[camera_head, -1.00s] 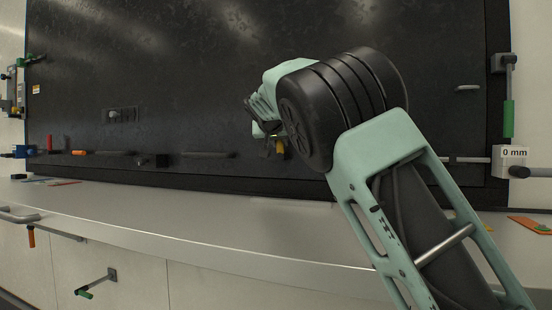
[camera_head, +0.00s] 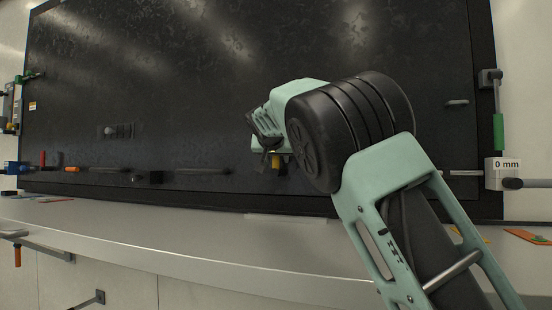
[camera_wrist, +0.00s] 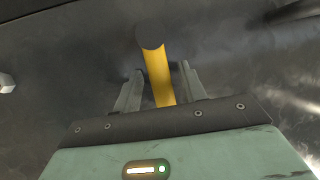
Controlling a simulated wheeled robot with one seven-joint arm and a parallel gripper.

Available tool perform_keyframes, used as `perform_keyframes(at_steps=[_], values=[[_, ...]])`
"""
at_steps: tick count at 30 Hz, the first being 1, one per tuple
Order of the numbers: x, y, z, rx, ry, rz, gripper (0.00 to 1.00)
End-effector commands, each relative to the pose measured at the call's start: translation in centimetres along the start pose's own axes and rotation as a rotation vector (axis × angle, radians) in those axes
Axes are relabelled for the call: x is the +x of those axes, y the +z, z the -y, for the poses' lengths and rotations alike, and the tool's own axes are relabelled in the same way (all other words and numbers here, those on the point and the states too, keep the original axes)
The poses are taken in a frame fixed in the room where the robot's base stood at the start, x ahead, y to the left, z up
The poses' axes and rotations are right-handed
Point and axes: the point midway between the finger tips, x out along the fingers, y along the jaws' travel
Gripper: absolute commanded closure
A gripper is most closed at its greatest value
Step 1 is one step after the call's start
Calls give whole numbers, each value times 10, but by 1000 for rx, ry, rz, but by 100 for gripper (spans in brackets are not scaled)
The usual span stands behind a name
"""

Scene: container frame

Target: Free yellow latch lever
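The yellow latch lever (camera_wrist: 160,80) is a yellow bar with a dark round end in the wrist view. It lies between the two fingers of my gripper (camera_wrist: 161,68). The fingers are apart, with a visible gap on each side of the bar, so neither clearly touches it. In the head view a small yellow part (camera_head: 276,160) shows just below my gripper, in front of the dark panel. My wrist hides the fingers and most of the lever there.
A large dark panel (camera_head: 200,80) fills the back. A pale ledge (camera_head: 170,240) lies below.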

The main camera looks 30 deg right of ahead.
Motion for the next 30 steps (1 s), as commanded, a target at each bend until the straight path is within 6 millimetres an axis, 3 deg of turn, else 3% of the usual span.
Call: perform_keyframes(at_steps=[7,11,30], values=[[-2,0,1,-2,-2,-2,59],[-13,1,3,-4,-5,-2,59],[-133,3,2,-2,-8,-2,59]])
